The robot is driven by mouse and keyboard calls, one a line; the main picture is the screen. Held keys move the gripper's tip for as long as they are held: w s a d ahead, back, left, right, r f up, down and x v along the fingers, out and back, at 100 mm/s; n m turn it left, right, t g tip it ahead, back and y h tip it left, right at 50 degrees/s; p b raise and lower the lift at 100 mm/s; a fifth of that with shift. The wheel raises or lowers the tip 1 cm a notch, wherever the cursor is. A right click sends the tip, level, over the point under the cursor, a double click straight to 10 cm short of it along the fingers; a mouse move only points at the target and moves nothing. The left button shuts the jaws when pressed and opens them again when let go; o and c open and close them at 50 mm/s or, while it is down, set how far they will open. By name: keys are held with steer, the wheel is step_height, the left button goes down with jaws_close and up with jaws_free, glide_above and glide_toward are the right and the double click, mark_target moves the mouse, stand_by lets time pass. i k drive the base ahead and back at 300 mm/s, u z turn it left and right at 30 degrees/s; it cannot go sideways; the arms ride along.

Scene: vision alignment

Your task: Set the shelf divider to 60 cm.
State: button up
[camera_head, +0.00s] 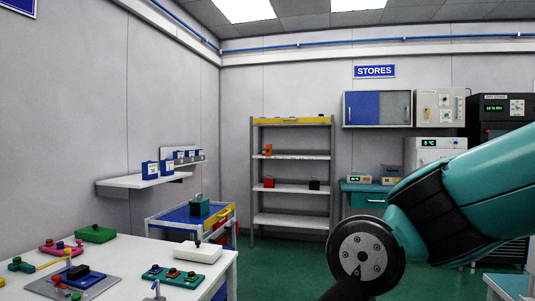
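A grey shelf rack (291,188) with several white boards stands against the far wall, left of the picture's middle. A yellow strip (292,121) runs along its top, with a small light mark near its middle. Any scale on the strip is too small to read. I cannot make out for certain which part is the shelf divider, nor its setting. My teal and black arm reaches in from the right and ends in a dark round joint in the lower right. My gripper itself does not show. The arm is well in front of the rack and apart from it.
A white table (215,261) with several coloured devices stands at the lower left. A blue cart (180,216) stands between it and the rack. A wall shelf (130,182) holds blue boxes (150,169). Green floor (275,262) is open before the rack. Cabinets stand at the right.

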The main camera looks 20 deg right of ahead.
mark_target(269, 147)
steer(key=z, duration=0.45)
steer(key=i, duration=1.85)
steer(key=z, duration=0.7)
steer(key=i, duration=4.05)
steer(key=u, duration=0.55)
steer(key=i, duration=1.55)
steer(key=u, duration=0.35)
